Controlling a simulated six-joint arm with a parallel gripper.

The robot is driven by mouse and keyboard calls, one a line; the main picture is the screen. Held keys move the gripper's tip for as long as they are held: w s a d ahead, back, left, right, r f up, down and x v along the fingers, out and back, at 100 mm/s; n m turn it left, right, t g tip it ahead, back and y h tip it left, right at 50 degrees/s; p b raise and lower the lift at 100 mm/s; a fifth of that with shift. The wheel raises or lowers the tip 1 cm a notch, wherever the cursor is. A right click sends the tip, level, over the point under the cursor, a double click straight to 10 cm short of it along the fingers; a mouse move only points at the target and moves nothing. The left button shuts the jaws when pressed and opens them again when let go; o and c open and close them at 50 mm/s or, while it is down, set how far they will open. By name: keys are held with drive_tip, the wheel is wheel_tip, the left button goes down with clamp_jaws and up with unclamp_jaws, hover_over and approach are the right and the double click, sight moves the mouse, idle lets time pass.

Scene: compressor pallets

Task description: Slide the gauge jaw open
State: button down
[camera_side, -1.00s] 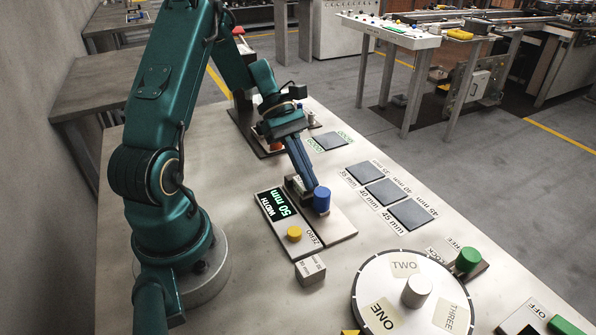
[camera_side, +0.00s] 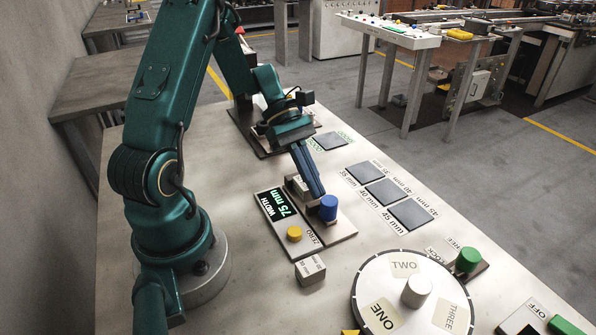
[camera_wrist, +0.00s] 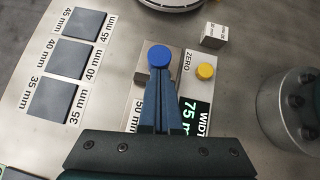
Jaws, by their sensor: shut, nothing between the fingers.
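The gauge has a blue knob (camera_side: 328,207) on its sliding jaw, a black WIDTH display (camera_side: 278,205) and a yellow ZERO button (camera_side: 294,233). The display reads 75 mm. My gripper (camera_side: 316,194) is shut and empty, pointing down with its fingertips right beside the blue knob, on its far side in the side view. In the wrist view the fingers (camera_wrist: 161,80) reach up to the blue knob (camera_wrist: 159,57) and partly cover the gauge plate (camera_wrist: 140,65). I cannot tell whether they touch the knob.
A grey block (camera_side: 310,270) stands near the ZERO button. Dark pads (camera_side: 382,191) labelled 35, 40 and 45 mm lie to the right of the gauge. A round dial (camera_side: 375,275) with a white knob is in front. Bare tabletop lies between them.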

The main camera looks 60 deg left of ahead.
drive_tip(key=a, duration=0.3)
drive_tip(key=a+r, duration=0.1)
drive_tip(key=a, duration=0.1)
drive_tip(key=shift+s, duration=0.25)
drive_tip(key=v, duration=0.8)
wheel_tip(320, 180, up, 8)
drive_tip(key=m+g+y, duration=0.1)
drive_tip(key=m+y, duration=0.3)
drive_tip(key=m, duration=0.3)
hover_over(309, 217)
drive_tip(key=s+d+f+m+t+y, duration=0.3)
drive_tip(key=s+m, duration=0.4)
drive_tip(key=m, duration=0.5)
drive_tip(key=shift+s+d+m+t+y, duration=0.15)
drive_tip(key=shift+d+m+t+y, duration=0.25)
drive_tip(key=shift+d+t+y, duration=0.6)
